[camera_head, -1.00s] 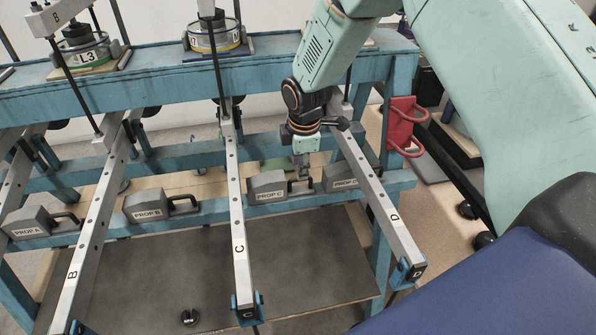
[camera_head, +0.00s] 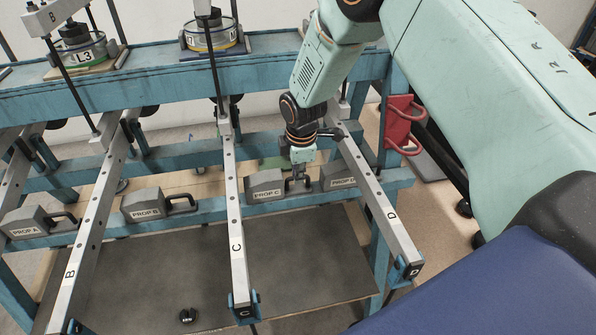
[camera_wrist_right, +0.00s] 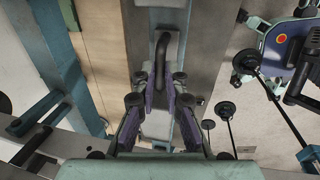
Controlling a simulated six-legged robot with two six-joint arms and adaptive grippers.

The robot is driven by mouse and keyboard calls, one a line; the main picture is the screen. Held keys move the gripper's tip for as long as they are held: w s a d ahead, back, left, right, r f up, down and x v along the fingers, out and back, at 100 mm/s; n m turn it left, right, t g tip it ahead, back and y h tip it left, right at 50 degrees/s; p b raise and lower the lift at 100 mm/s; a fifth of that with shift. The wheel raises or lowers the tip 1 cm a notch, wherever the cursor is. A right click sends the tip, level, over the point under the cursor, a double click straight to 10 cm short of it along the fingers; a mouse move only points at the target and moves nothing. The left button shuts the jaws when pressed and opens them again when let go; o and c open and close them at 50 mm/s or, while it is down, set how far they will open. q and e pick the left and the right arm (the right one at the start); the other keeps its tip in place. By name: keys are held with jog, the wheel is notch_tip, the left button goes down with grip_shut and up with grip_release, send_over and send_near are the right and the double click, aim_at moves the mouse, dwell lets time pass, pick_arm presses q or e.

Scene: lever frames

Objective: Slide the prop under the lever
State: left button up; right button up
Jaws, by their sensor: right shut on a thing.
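Prop C (camera_head: 264,187), a grey wedge-like block with a dark handle, rests on the blue lower rail, just right of lever C (camera_head: 236,215). Lever C is a long grey drilled bar running from the upper beam toward me. My right gripper (camera_head: 299,183) reaches down from above and is shut on prop C's handle. In the right wrist view, the dark handle (camera_wrist_right: 164,55) shows at the fingers of the right gripper (camera_wrist_right: 162,88). The fingers hide part of the handle. My left gripper is not in view.
Prop D (camera_head: 342,178) stands close to the right, partly behind lever D (camera_head: 375,205). Prop B (camera_head: 148,205) and prop A (camera_head: 32,222) sit on the rail further left, beside lever B (camera_head: 85,240). A red bracket (camera_head: 400,120) is on the right post.

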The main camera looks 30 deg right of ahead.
aim_at(256, 179)
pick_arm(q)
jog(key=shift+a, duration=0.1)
pick_arm(e)
jog(key=shift+a, duration=0.1)
grip_shut()
jog(key=shift+w, duration=0.1)
jog(key=a, duration=0.3)
jog(key=w+a, duration=0.1)
jog(key=a, duration=0.1)
jog(key=w+a, duration=0.1)
jog(key=a, duration=0.2)
jog(key=shift+w+a+r+p, duration=0.1)
jog(key=shift+w+a+p, duration=0.05)
jog(key=shift+a+p, duration=0.2)
jog(key=shift+w+a, duration=0.2)
jog(key=shift+a, duration=0.5)
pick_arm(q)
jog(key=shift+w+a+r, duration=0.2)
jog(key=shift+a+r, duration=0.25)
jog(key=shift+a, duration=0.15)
pick_arm(e)
jog(key=shift+d, duration=0.15)
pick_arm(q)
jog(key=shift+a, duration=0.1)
